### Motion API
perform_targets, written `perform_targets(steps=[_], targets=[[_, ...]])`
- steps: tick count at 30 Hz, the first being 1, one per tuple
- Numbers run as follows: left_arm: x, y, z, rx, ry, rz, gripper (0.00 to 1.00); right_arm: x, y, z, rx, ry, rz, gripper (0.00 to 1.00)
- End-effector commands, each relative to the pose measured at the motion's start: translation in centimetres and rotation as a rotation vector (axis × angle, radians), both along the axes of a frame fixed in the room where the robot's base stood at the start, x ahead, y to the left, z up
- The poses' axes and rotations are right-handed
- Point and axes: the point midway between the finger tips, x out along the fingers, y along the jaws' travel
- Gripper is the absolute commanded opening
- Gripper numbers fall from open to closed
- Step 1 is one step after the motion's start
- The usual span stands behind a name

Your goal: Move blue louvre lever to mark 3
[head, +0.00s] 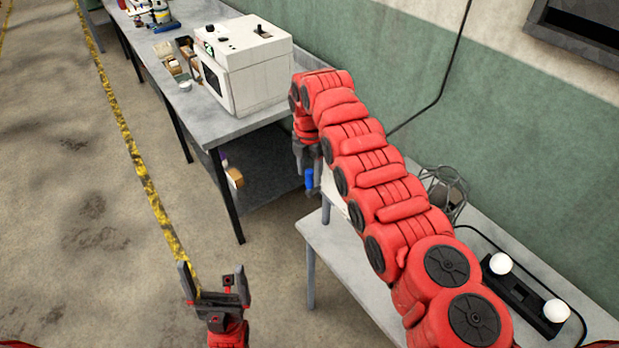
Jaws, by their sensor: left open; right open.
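A small blue part (309,179), which looks like the blue louvre lever, shows at the tips of my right gripper (306,168). That gripper is open, and its fingers are around or right beside the blue part; I cannot tell whether they touch it. A white box (338,192) behind the blue part is mostly hidden by my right arm. Mark 3 and any scale are not visible. My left gripper (212,274) is open and empty over the floor at the lower left, well apart from the lever.
A near grey table (335,265) carries a wire cage (443,188) and a black holder (520,296) with two white knobs. A far bench (206,112) holds a white machine (243,65) and small items. A green wall stands behind. The floor at left is clear.

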Motion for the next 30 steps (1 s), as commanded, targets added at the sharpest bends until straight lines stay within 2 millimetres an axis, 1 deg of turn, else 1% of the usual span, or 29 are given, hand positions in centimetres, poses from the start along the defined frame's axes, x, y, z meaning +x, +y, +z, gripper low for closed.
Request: perform_targets(steps=[1, 2, 4, 7, 11, 17, 20, 21, 26, 27, 30], targets=[[0.0, 0.0, 0.6, 0.0, 0.0, 0.0, 1.0, -0.1, 0.0, -0.4, 0.0, 0.001, 0.0, 0.56], [0.0, 0.0, 0.8, 0.0, 0.0, 0.0, 1.0, -0.1, 0.1, -0.9, -0.002, 0.003, 0.001, 0.56], [0.0, 0.0, 1.1, 0.0, 0.0, 0.0, 1.0, 0.0, 0.1, -1.9, -0.001, 0.001, 0.002, 0.56], [0.0, 0.0, 1.2, 0.0, 0.0, 0.0, 1.0, -0.1, 0.0, -2.8, -0.002, 0.003, 0.0, 0.56], [0.0, 0.0, 1.3, 0.0, 0.0, 0.0, 1.0, 0.0, 0.0, -3.3, -0.002, 0.002, 0.0, 0.56], [0.0, 0.0, 1.2, 0.0, 0.001, 0.0, 1.0, 0.0, 0.0, -3.3, -0.001, 0.0, 0.001, 0.56], [0.0, 0.0, 1.2, 0.0, 0.0, 0.0, 1.0, 0.0, 0.0, -3.3, -0.002, -0.001, 0.001, 0.4], [0.0, 0.0, 1.2, 0.0, 0.0, 0.0, 1.0, 0.0, 0.0, -3.3, -0.002, -0.001, 0.001, 0.32], [0.0, 0.0, 1.2, 0.0, 0.0, 0.0, 1.0, 0.0, 0.0, -3.3, -0.001, -0.001, 0.001, 0.04], [0.0, 0.0, 1.2, 0.0, 0.0, 0.0, 1.0, 0.0, 0.0, -3.3, -0.001, -0.001, 0.001, 0.0], [0.0, 0.0, 1.2, 0.0, 0.0, 0.0, 1.0, 0.1, 0.0, -3.3, -0.001, -0.001, 0.001, 0.0]])
